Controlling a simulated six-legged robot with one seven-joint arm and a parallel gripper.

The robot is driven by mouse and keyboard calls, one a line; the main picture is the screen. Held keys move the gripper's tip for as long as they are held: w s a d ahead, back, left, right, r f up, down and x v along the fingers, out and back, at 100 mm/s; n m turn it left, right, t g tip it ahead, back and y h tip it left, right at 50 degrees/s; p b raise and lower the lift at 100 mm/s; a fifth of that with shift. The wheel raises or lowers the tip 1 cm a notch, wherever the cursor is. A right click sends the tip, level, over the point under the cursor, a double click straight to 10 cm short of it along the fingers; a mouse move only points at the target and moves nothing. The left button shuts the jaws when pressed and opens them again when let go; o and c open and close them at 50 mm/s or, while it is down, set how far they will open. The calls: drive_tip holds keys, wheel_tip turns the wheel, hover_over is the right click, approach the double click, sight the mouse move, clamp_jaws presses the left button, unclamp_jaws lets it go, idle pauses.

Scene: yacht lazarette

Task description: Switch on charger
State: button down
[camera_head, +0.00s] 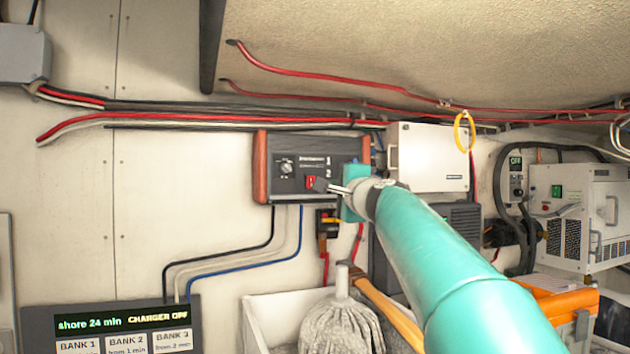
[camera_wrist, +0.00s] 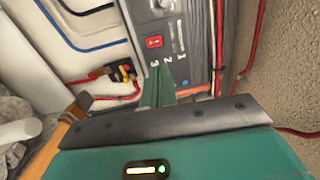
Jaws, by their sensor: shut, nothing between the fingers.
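A dark control panel (camera_head: 330,152) with red-brown end pieces is on the wall. It carries a round knob (camera_head: 286,168), a red switch (camera_head: 310,182) and printed numbers. In the wrist view the red switch (camera_wrist: 154,42) shows beside the numbers 1, 2 and 3. My gripper (camera_head: 322,186) is shut and empty, its tip close to the right of the red switch. In the wrist view the gripper tip (camera_wrist: 162,72) is just below the switch; I cannot tell whether it touches the panel. A display (camera_head: 125,321) at lower left reads "shore 24 min CHARGER OFF".
A white box (camera_head: 430,155) adjoins the panel at right. Another unit (camera_head: 580,215) with a green switch stands further right, near a small "OFF" readout (camera_head: 516,162). A mop (camera_head: 342,320) in a white bin (camera_head: 262,310) is below. Red cables (camera_head: 330,77) run above.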

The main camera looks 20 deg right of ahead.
sight(311, 178)
drive_tip(key=w, duration=0.4)
drive_tip(key=w+r, duration=0.1)
drive_tip(key=w, duration=0.7)
drive_tip(key=shift+w+r, duration=0.2)
drive_tip(key=shift+w, duration=0.25)
drive_tip(key=shift+s+r, duration=0.1)
drive_tip(key=shift+r, duration=0.05)
drive_tip(key=shift+w, duration=0.25)
drive_tip(key=shift+s, duration=0.1)
